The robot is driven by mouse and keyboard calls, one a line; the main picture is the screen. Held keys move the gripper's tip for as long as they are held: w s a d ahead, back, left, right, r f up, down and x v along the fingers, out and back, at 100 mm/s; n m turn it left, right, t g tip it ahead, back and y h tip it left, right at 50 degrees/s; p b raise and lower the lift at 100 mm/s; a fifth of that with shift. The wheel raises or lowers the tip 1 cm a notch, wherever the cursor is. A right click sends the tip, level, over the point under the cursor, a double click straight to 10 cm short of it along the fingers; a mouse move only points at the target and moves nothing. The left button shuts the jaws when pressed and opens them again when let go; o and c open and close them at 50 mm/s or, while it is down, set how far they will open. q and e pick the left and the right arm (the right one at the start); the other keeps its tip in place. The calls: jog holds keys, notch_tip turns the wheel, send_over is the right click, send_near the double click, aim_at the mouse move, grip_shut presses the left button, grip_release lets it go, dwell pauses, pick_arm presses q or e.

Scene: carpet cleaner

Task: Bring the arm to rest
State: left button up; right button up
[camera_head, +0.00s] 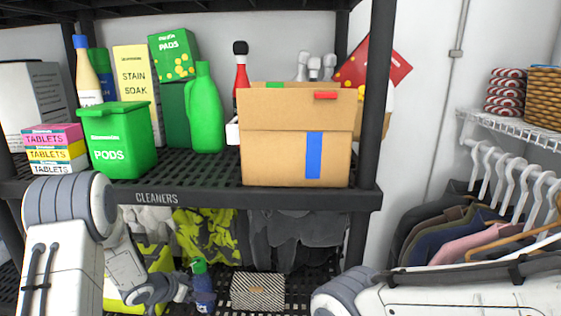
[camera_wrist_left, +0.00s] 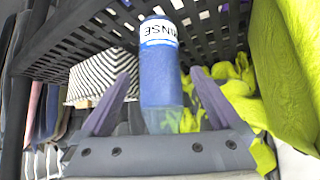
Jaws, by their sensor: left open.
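My left arm comes in from the left in the head view and reaches down to the lower shelf. My left gripper (camera_head: 188,290) is beside a blue bottle (camera_head: 203,296) with a green upper part on that shelf. In the left wrist view the gripper (camera_wrist_left: 161,78) is open. Its two purple fingers stand apart on either side of the blue bottle (camera_wrist_left: 160,90), with a gap visible on each side. The bottle's white label reads partly "INSE". My right arm (camera_head: 440,298) shows at the bottom right of the head view; its gripper is out of view.
A striped box (camera_head: 258,292) stands right of the bottle, with yellow-green cloth (camera_head: 205,232) to the left. Above, the "CLEANERS" shelf (camera_head: 200,196) holds a cardboard box (camera_head: 296,142), a green pods tub (camera_head: 120,145) and several bottles. Clothes hang at right (camera_head: 450,232).

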aim_at(195, 280)
pick_arm(q)
jog(key=shift+w+d+f, duration=0.15)
jog(key=shift+w+f, duration=0.05)
jog(key=shift+w, duration=0.15)
jog(key=shift+s+r, duration=0.1)
jog(key=shift+r, duration=1.7)
jog(key=shift+f, duration=0.1)
